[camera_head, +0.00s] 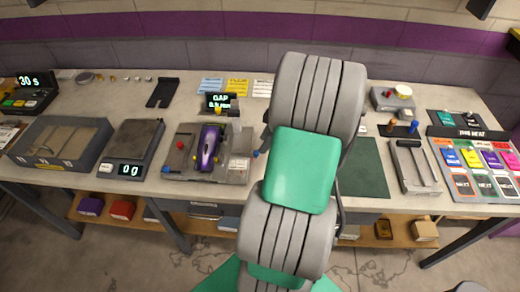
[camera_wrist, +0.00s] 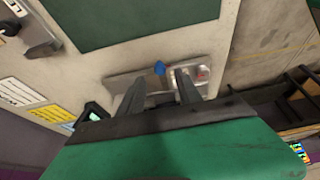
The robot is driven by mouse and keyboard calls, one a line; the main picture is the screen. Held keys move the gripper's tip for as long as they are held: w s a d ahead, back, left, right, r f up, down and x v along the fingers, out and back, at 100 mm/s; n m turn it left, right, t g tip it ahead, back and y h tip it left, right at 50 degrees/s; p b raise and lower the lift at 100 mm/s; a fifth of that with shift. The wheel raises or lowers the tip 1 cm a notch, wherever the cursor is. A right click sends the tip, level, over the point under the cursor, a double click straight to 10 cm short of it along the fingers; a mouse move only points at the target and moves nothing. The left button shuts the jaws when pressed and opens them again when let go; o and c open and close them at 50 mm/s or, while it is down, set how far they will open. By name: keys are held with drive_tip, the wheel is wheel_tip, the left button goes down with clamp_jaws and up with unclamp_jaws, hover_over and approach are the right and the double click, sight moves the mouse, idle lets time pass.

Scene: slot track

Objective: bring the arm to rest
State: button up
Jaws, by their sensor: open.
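My arm rises in the middle of the head view, grey with a green panel, and covers part of the bench (camera_head: 470,108). My gripper is hidden behind the arm there. In the wrist view my gripper (camera_wrist: 158,82) shows two dark fingers standing apart, with nothing held between them. Beyond the fingertips is a pale grey fixture (camera_wrist: 120,82) with a blue knob (camera_wrist: 160,68). I cannot tell how far the fingers are from it.
A purple car (camera_head: 208,148) sits on a grey fixture (camera_head: 238,172) left of my arm. A scale (camera_head: 128,152) and an open tray (camera_head: 95,150) stand further left. A green mat (camera_head: 368,170), a grey track piece (camera_head: 412,165) and a coloured board (camera_head: 475,170) lie to the right.

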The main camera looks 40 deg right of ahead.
drive_tip(key=shift+v, duration=1.15)
